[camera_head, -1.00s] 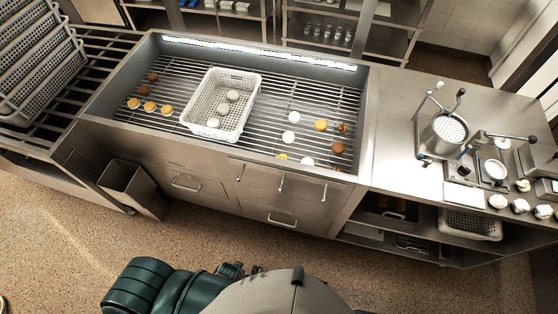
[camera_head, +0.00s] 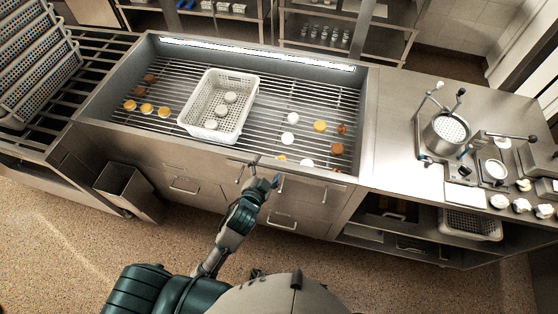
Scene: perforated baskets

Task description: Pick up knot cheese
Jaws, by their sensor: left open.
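Several small cheeses lie on the slatted rack of the steel basin. White round ones (camera_head: 288,138) lie right of the basket, near yellow-orange (camera_head: 320,126) and brown (camera_head: 337,149) ones. More yellow (camera_head: 146,107) and brown pieces lie at the left. White lumpy pieces (camera_head: 521,205) sit on the right counter; they may be knotted. I cannot tell for certain which is the knot cheese. My left gripper (camera_head: 258,172) is open and empty at the basin's front edge, below the rack pieces in the picture. My right gripper is out of view.
A white perforated basket (camera_head: 187,128) stands in the basin with white pieces inside. Stacked baskets (camera_head: 38,75) stand at the far left. A steel pot with handles (camera_head: 445,133) stands on the right counter. The basin's front rim lies beyond my gripper.

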